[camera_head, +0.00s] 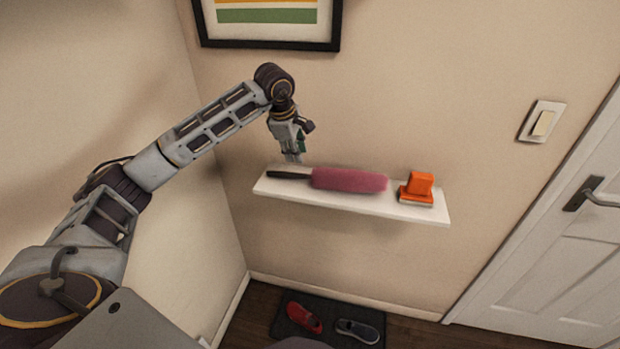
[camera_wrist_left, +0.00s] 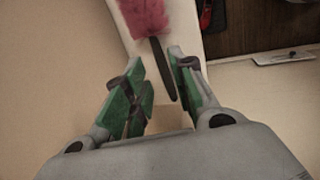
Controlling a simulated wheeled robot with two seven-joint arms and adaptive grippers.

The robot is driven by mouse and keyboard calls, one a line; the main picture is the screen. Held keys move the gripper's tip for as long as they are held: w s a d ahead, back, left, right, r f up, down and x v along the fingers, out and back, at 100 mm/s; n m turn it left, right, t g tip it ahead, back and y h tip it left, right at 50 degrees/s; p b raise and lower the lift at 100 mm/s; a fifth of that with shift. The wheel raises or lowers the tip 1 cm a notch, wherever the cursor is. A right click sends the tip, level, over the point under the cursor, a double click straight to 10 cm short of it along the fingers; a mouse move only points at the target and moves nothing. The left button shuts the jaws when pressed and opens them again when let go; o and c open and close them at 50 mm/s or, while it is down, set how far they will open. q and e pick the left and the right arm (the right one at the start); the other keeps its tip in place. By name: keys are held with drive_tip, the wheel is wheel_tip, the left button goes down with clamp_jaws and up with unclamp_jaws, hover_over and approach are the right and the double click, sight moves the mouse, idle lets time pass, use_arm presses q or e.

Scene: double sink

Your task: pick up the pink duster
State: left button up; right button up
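The pink duster (camera_head: 349,180) lies on a white wall shelf (camera_head: 415,213), with its dark handle (camera_head: 289,175) pointing left. My left gripper (camera_head: 293,158) is above the handle end of the shelf, fingers pointing down. In the left wrist view the duster's pink head (camera_wrist_left: 160,15) is at the top and its dark handle (camera_wrist_left: 163,70) runs down between the open green-padded fingers of my left gripper (camera_wrist_left: 160,88). The fingers appear apart from the handle. My right gripper is not in view.
An orange brush-like object (camera_head: 418,186) sits at the shelf's right end. A framed picture (camera_head: 266,44) hangs above. A light switch (camera_head: 542,122) and a white door (camera_head: 570,250) are at the right. Shoes lie on a dark mat (camera_head: 290,328) below.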

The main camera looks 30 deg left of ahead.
use_arm(q)
drive_tip(key=a, duration=0.2)
drive_tip(key=r+y, duration=0.1)
drive_tip(key=shift+s+a, duration=0.25)
drive_tip(key=shift+a, duration=0.15)
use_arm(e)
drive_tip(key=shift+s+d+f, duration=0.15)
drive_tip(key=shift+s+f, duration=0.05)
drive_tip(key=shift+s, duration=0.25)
use_arm(q)
drive_tip(key=shift+f, duration=0.1)
hover_over(293, 174)
drive_tip(key=s, duration=0.2)
drive_tip(key=f, duration=0.7)
drive_tip(key=shift+d, duration=0.3)
drive_tip(key=shift+w+f+p, duration=0.1)
drive_tip(key=shift+f+p, duration=0.2)
drive_tip(key=shift+f, duration=0.25)
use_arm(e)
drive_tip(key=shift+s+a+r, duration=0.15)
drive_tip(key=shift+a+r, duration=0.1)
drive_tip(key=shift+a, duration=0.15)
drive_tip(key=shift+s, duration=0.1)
